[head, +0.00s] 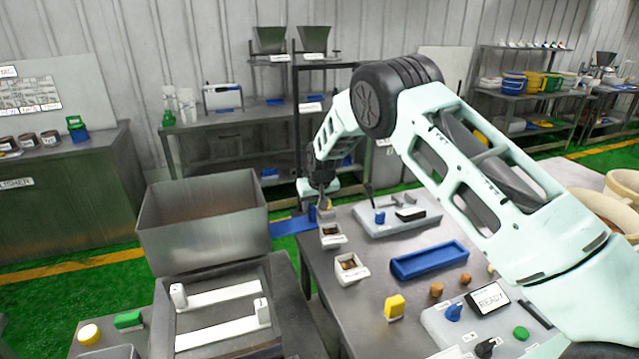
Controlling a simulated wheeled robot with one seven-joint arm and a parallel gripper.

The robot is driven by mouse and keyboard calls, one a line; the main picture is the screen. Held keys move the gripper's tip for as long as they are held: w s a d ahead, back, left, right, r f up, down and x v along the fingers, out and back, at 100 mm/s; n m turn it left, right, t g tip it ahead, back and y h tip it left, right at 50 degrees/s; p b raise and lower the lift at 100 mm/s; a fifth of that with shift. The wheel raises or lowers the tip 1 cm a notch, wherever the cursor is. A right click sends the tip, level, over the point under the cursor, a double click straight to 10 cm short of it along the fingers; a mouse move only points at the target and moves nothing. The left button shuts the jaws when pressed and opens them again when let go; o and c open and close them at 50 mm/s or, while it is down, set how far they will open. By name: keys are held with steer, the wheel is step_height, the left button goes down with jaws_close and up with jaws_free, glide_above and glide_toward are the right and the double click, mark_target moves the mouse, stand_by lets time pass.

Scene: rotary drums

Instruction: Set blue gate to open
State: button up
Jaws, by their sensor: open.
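No part can be read for certain as the blue gate. A small upright blue piece (380,216) stands on a light grey plate (410,222) with a black handle piece (410,213). Another blue knob (453,312) sits on a light panel at the front right. My gripper (325,207) points down over the far left edge of the table, left of the grey plate and just behind a small white tray of brown material (331,236). It is open. The fingertips are small and partly hidden, and a narrow blue piece (312,214) shows beside them.
A READY display (488,299) stands front right. A large open metal bin (204,228) is at left.

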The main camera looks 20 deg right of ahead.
steer(key=b+v, duration=0.3)
steer(key=v, duration=1)
steer(key=shift+s+r, duration=0.15)
steer(key=shift+r, duration=0.15)
steer(key=s+a+r+n+g+y, duration=0.1)
steer(key=s+a, duration=0.4)
steer(key=s, duration=0.4)
steer(key=s+a+r+n+g, duration=0.1)
steer(key=s+a+n, duration=0.1)
steer(key=s+a, duration=0.45)
steer(key=s+a+r+n+g+y, duration=0.1)
steer(key=s+a+r, duration=0.15)
steer(key=s, duration=0.75)
steer(key=s+f+n, duration=0.1)
steer(key=s+n, duration=0.1)
steer(key=s, duration=0.9)
steer(key=s+d+f+n+g+h, duration=0.1)
steer(key=s, duration=1)
steer(key=shift+f+n, duration=0.35)
steer(key=shift+n, duration=0.05)
steer(key=shift+d, duration=0.1)
steer(key=shift+c, duration=0.6)
steer(key=shift+d, duration=0.15)
